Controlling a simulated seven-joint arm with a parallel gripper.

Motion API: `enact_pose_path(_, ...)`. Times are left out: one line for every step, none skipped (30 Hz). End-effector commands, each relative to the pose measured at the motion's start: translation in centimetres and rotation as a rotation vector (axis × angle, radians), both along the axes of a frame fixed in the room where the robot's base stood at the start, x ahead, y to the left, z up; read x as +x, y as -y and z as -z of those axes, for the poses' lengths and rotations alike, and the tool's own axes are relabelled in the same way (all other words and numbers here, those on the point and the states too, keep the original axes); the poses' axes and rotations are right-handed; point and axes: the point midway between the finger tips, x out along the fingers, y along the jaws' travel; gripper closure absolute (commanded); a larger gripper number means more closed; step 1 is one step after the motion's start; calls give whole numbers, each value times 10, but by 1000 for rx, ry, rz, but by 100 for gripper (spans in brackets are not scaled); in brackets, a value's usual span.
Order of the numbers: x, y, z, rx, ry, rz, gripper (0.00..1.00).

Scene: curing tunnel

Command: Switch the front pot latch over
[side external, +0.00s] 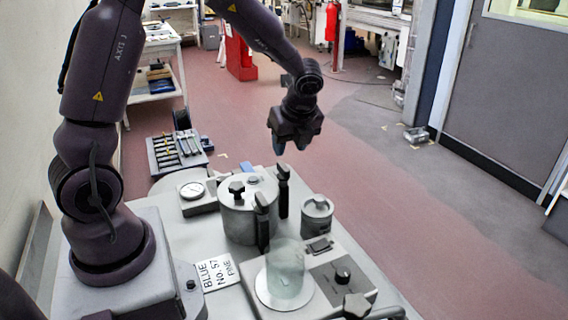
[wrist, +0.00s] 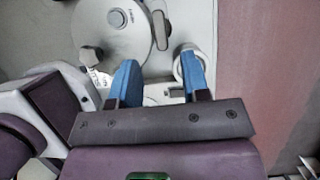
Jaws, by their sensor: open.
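The grey pot (side external: 236,222) stands on the bench, with a dark star knob (side external: 236,188) on its lid. Two black lever latches stand roughly upright at its right side: the nearer one (side external: 262,222) and the farther one (side external: 283,192). Which is the front latch is not marked. My gripper (side external: 291,148) is open and empty, pointing down above and beyond the latches, apart from them. In the wrist view its blue fingers (wrist: 160,68) are spread, with the pot lid (wrist: 90,25) at upper left. A dark upright shape, likely a latch (wrist: 160,30), shows beyond the fingertips.
A small lidded canister (side external: 317,218) stands right of the pot. A glass beaker (side external: 285,268) sits on a hotplate unit (side external: 335,268) in front. A gauge (side external: 192,190) and a tool tray (side external: 178,152) lie to the left. The air around my gripper is clear.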

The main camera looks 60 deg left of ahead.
Motion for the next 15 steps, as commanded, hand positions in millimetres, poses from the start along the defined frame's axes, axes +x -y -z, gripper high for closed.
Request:
enact_pose_path(-1,-4,12,-1,-6,-2,57)
enact_pose_path(-1,-7,18,-1,-6,-1,57)
enact_pose_path(-1,-10,25,-2,-5,-2,57)
enact_pose_path(-1,-12,30,-1,-4,-3,57)
enact_pose_path(-1,-15,35,-1,-3,-2,57)
enact_pose_path(-1,-17,42,-1,-4,-4,57)
enact_pose_path(-1,-19,46,-1,-3,-2,57)
enact_pose_path(-1,-20,50,-1,-3,-2,57)
enact_pose_path(0,-22,55,-1,-2,-3,57)
enact_pose_path(0,-24,57,-1,-1,-3,57)
enact_pose_path(0,-25,60,0,-1,-4,57)
enact_pose_path(0,-26,63,0,-1,-4,57)
enact_pose_path(0,-27,65,-1,0,-3,57)
enact_pose_path(0,-27,66,-1,1,-3,57)
enact_pose_path(0,-28,67,-1,1,-3,57)
